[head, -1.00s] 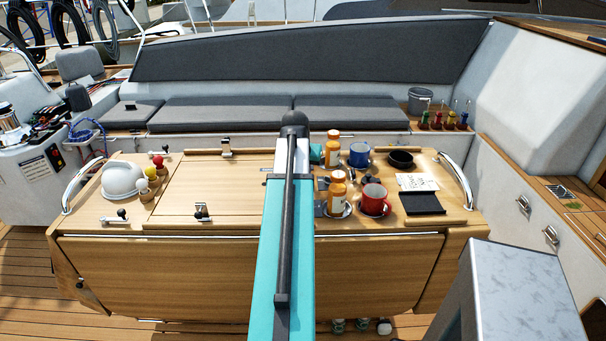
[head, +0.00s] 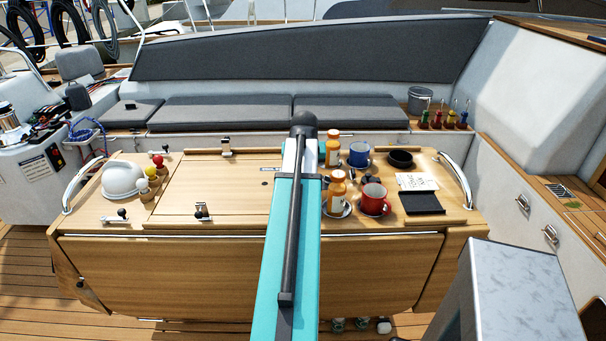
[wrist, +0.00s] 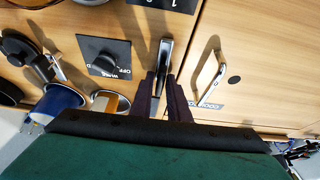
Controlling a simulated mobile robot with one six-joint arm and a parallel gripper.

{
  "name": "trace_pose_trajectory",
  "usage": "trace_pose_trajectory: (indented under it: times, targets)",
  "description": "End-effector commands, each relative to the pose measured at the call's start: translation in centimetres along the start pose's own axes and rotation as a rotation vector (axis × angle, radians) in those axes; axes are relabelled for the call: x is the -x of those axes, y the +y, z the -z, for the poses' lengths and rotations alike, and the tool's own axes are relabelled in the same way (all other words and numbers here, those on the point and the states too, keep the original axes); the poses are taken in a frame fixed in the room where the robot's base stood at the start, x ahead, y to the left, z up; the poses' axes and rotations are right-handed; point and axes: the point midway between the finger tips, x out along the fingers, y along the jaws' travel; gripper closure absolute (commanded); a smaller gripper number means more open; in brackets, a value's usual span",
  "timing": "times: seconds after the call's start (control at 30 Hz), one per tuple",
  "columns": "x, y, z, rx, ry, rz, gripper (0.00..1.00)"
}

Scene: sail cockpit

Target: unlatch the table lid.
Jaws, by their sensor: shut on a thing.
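The wooden table lid (head: 225,183) lies flat and closed in the tabletop, left of my arm in the head view. In the wrist view, a dark lever with a metallic edge (wrist: 164,58) stands on the wood beside a panel seam. My gripper (wrist: 164,88) has its two dark fingers on either side of the lever's near end and is shut on it. A chrome pull handle (wrist: 208,72) is fixed just right of it. In the head view my arm hides the gripper and this lever. Small fittings sit at the lid's front (head: 202,211) and back (head: 226,148).
A dark knob on a plate marked OFF (wrist: 103,65) is left of the lever. A blue mug (head: 359,154), a red mug (head: 373,201), orange bottles (head: 337,190) and a black tray (head: 422,203) crowd the table right of my arm. A white bowl-shaped object (head: 123,180) stands left.

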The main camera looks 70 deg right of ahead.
Motion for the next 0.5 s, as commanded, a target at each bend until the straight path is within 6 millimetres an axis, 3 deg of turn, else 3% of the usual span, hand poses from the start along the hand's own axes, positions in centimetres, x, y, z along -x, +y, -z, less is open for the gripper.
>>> trace_pose_trajectory:
  times: [0.1, 0.5]
  targets:
    - [0.04, -0.05, 0.11, 0.002, 0.003, 0.001, 0.71]
    - [0.18, -0.04, 0.02, 0.000, 0.001, 0.000, 0.71]
